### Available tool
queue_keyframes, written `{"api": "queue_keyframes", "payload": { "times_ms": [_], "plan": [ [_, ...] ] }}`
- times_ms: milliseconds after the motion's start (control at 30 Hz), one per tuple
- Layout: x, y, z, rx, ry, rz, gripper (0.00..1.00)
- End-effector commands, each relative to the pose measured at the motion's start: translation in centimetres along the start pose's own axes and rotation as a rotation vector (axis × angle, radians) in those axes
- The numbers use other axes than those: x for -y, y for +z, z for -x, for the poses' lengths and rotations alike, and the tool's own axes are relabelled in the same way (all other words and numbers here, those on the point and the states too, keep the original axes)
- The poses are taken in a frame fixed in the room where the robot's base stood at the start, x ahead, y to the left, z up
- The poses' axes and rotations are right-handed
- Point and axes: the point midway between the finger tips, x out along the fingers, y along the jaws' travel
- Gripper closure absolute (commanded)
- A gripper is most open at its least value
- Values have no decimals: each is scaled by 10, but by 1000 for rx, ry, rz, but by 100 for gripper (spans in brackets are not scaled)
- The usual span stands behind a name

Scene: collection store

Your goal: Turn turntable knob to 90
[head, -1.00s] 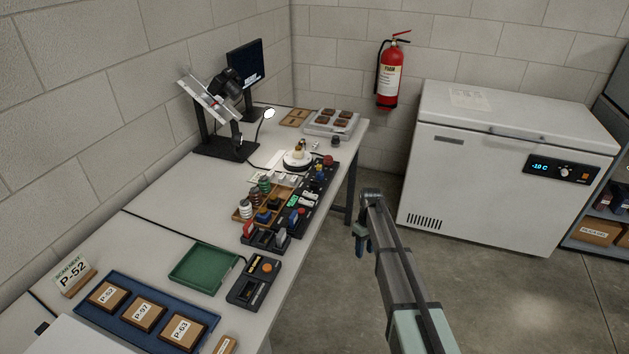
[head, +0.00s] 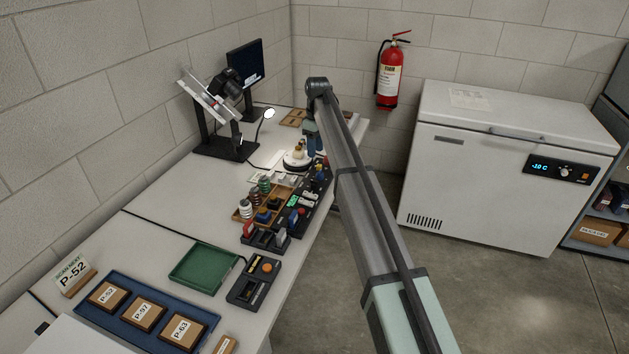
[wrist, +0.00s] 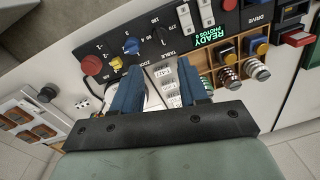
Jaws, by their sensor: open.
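My gripper (wrist: 157,88) is open and empty, its two blue fingers pointing down over the near edge of the control panel (wrist: 215,15) in the wrist view. Just beyond the fingertips is a dark knob (wrist: 162,35) with degree marks around it and the label TABLE nearby. I cannot read its setting. A blue knob (wrist: 131,46) sits beside it, near the label ZOOM. In the head view my gripper (head: 312,140) hangs at the far end of the panel, beside the white turntable (head: 296,162), which carries a small object. The gripper hides the panel's far end there.
A red button (wrist: 92,65) and a yellow knob (wrist: 115,63) are left of the fingers. A green display (wrist: 212,35) reads READY. Spools (wrist: 228,78) stand on the right. A camera stand (head: 225,150) is at the back left. The front floor is clear.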

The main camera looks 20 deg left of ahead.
Motion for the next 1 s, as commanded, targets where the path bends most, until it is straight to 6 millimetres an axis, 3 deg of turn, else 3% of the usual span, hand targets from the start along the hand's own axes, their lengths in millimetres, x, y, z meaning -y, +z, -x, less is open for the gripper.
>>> {"api": "queue_keyframes", "payload": {
  "times_ms": [700,1000],
  "plan": [
    [1,1,-112,1,-1,-1,57],
    [0,0,-134,0,0,-1,57]
  ]
}}
